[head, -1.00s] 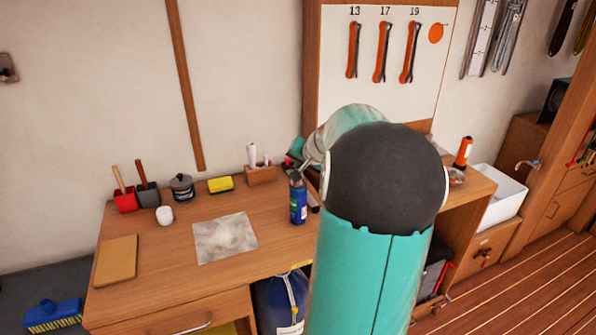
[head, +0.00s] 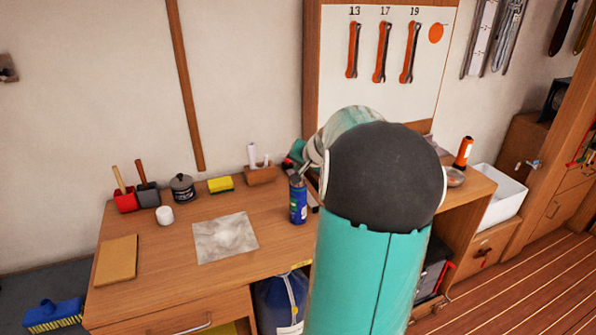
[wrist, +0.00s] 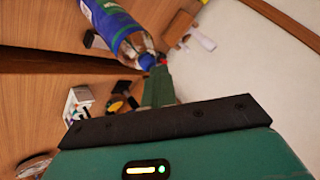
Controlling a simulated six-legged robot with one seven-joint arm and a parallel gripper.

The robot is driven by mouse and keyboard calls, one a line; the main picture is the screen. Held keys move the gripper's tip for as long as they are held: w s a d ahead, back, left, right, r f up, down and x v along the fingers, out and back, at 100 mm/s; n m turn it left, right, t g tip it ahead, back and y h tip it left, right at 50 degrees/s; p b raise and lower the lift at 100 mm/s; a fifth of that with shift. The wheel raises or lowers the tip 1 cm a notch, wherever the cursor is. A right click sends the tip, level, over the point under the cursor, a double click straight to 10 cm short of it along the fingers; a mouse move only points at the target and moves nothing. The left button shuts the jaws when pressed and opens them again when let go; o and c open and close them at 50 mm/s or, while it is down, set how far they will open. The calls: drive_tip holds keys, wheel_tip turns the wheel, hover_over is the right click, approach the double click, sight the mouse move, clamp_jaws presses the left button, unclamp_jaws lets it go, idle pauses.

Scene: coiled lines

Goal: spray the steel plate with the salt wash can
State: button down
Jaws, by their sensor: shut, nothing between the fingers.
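The steel plate (head: 226,250) is a flat, square grey sheet with a paler patch in its middle, lying on the wooden desk. A blue can (head: 298,205), which I take for the salt wash can, stands upright to the right of the plate. In the wrist view the can (wrist: 108,20) shows at the top, its narrow end towards my fingers. My gripper (wrist: 157,82) is shut and empty, its fingertips close to the can's top. In the head view my gripper (head: 300,174) is just above the can and partly hidden by my arm. I cannot tell whether they touch.
A yellow sponge (head: 220,184), a dark pot (head: 181,188), a white jar (head: 165,215) and a wooden holder (head: 262,175) stand along the desk's back. A tan board (head: 116,259) lies at the left. The desk in front of the can is clear.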

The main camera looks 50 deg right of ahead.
drive_tip(key=shift+r, duration=0.3)
wheel_tip(320, 180, up, 6)
idle(0.7)
